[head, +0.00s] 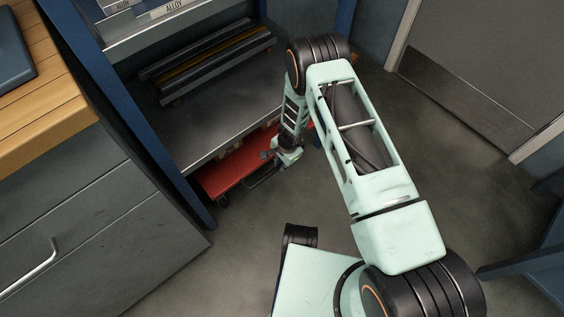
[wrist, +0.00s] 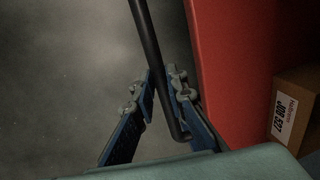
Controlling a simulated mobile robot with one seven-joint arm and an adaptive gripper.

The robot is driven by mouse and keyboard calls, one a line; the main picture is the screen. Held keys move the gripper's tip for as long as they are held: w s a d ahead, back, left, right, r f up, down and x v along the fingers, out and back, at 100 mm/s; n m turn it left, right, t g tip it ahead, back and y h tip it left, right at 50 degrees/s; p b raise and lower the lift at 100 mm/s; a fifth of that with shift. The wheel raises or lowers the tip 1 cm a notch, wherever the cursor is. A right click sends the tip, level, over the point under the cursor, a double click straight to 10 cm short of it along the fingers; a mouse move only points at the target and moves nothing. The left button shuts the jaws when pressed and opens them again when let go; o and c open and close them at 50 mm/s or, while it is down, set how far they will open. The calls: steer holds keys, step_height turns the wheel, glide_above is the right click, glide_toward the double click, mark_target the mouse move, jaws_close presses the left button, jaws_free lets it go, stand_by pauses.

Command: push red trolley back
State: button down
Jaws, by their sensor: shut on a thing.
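The red trolley (head: 232,168) stands low on the floor, mostly under the bottom shelf of a rack, with its front edge sticking out. Its black handle (head: 264,178) runs along that front edge. My gripper (head: 283,163) is down at the handle, partly hidden by my own arm. In the wrist view, my gripper (wrist: 161,90) has its two blue fingers on either side of the black handle bar (wrist: 147,42) and is shut on it. The trolley's red deck (wrist: 230,70) is just right of the fingers.
A cardboard box (wrist: 297,105) with a white label rides on the trolley. The grey shelf (head: 190,135) hangs above the trolley, beside a blue rack post (head: 150,150). Grey drawers (head: 95,225) stand at left. Open floor (head: 480,165) lies to the right, before a grey door (head: 500,70).

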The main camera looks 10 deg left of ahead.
steer(key=shift+w+a+r, duration=0.1)
steer(key=shift+w+a, duration=0.05)
steer(key=shift+a, duration=0.25)
steer(key=c, duration=1.9)
jaws_free()
steer(key=shift+c, duration=0.2)
steer(key=shift+d, duration=0.15)
steer(key=shift+r, duration=0.15)
step_height(320, 180, up, 11)
steer(key=s+d, duration=0.1)
steer(key=shift+s+d+r, duration=0.2)
steer(key=shift+d, duration=0.2)
